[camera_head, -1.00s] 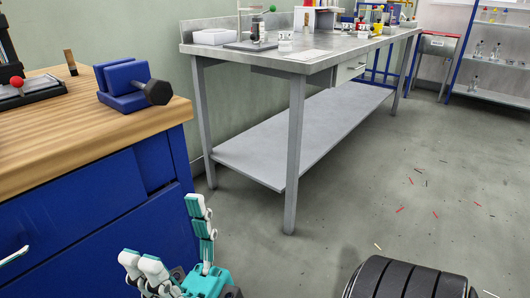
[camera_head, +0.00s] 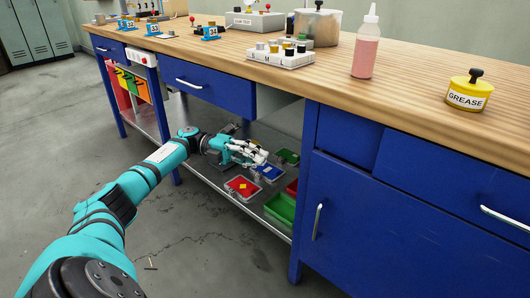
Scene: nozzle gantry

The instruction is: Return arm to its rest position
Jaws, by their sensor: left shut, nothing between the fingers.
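My left arm (camera_head: 110,205) comes in from the lower left, teal and black, and stretches out toward the lower shelf of the workbench. My left gripper (camera_head: 258,157) is at its far end, below the benchtop and over the shelf with small coloured trays. Its pale fingers are shut and hold nothing. Whether the fingers touch anything there I cannot tell. My right gripper is not in view.
The wooden benchtop (camera_head: 420,75) holds a pink bottle (camera_head: 366,48), a yellow grease pot (camera_head: 468,92) and a white rack (camera_head: 279,55). Blue drawers and cabinet (camera_head: 380,215) stand right of the gripper. A green tray (camera_head: 281,208) lies on the shelf (camera_head: 215,172). Floor at left is clear.

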